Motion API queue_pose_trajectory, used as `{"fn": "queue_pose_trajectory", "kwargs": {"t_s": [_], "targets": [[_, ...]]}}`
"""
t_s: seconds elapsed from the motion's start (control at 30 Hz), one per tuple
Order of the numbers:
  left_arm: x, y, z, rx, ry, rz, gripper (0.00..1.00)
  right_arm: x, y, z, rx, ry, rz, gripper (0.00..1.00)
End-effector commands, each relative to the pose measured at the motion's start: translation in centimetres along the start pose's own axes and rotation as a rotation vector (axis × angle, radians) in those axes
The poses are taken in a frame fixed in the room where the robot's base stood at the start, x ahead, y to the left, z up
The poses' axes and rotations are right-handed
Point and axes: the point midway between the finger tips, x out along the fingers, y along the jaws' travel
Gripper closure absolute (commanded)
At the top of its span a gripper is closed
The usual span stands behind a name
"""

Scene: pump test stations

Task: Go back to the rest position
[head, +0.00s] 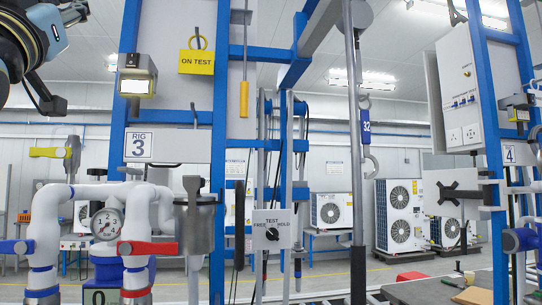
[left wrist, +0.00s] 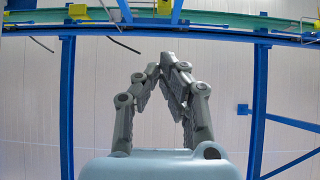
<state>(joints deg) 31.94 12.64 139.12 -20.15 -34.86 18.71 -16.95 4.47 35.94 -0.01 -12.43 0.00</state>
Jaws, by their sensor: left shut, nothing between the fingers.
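My left gripper (left wrist: 163,68) shows in the left wrist view. Its two grey jointed fingers come together at the tips, with nothing between them. It points at a pale panelled wall or ceiling surface and touches nothing that I can see. In the head view, part of my left arm (head: 45,35) is in the upper left corner, high above the rig's pipes and apart from them. My right gripper is in neither view.
The Rig 3 station has white pipes (head: 165,225), a pressure gauge (head: 106,224), a red lever (head: 148,248), a TEST selector (head: 272,232) and a yellow ON TEST tag (head: 196,62). A blue frame (head: 222,130) stands behind. A lamp (head: 137,80) juts out near my left arm.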

Motion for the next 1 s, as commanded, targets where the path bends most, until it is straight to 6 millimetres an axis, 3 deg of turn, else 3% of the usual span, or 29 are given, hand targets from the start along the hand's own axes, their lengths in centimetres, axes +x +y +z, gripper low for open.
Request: {"fn": "queue_pose_trajectory", "kwargs": {"t_s": [0.37,0.57,0.67,0.8,0.9,1.0], "targets": [[-4.0,0.5,8.4,0.015,-0.268,0.011,1.00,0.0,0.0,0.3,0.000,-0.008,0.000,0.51],[-9.4,0.8,15.5,0.035,-0.523,0.030,1.00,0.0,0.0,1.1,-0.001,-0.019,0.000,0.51],[-14.3,0.9,20.0,0.052,-0.709,0.047,1.00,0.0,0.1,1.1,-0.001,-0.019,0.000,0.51],[-24.4,0.9,26.0,0.085,-1.038,0.088,1.00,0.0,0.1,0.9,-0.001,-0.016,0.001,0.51],[-32.5,0.8,28.5,0.109,-1.272,0.127,1.00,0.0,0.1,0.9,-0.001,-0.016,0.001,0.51],[-40.3,0.5,29.5,0.129,-1.491,0.170,1.00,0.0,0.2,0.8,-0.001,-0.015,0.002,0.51]]}}
